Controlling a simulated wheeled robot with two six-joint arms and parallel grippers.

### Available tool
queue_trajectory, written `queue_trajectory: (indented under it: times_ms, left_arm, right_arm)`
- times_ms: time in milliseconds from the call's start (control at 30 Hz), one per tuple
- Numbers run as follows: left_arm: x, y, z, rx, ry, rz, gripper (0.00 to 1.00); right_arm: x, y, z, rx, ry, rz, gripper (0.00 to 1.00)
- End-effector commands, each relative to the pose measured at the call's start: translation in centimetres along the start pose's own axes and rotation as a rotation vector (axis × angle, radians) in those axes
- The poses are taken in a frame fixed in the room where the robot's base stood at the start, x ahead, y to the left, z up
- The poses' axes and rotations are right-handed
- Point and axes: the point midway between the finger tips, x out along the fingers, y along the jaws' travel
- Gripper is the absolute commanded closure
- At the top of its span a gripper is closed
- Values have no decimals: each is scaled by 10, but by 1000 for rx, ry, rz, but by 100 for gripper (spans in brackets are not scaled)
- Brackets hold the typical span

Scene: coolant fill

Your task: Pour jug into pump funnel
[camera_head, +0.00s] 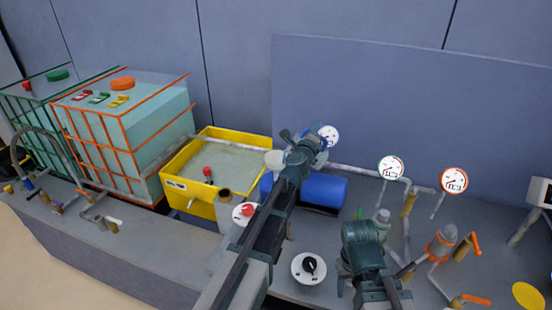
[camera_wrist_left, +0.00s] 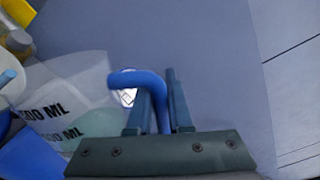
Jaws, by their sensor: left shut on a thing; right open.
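My left gripper (camera_head: 298,142) is shut on the blue handle (camera_wrist_left: 150,82) of the jug. The jug's translucent body (camera_wrist_left: 62,92) has "500 ML" marks and fills the left of the left wrist view. In the head view, my left arm hides most of the jug, and a pale part (camera_head: 275,160) shows left of the gripper. The jug is held above the bench by the blue pump cylinder (camera_head: 325,190). I cannot make out the funnel. My right gripper (camera_head: 372,275) is open and lower right, apart from the jug; its fingertips are hard to see.
A yellow tub (camera_head: 180,180) stands left of my left arm, with caged tanks (camera_head: 120,125) beyond it. A black knob (camera_head: 309,266) sits between my arms. Gauges (camera_head: 391,168), pipes and an orange-handled valve (camera_head: 442,243) crowd the right. A grey panel (camera_head: 420,110) stands behind.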

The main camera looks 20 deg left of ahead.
Motion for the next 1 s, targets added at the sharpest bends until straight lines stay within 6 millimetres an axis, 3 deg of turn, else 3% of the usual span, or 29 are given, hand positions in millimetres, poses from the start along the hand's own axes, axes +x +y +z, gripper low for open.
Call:
queue_trajectory:
  times_ms: [1000]
  left_arm:
    - [0,-7,2,-79,1,0,100]
  right_arm:
    - [-8,1,0,0,0,0,47]
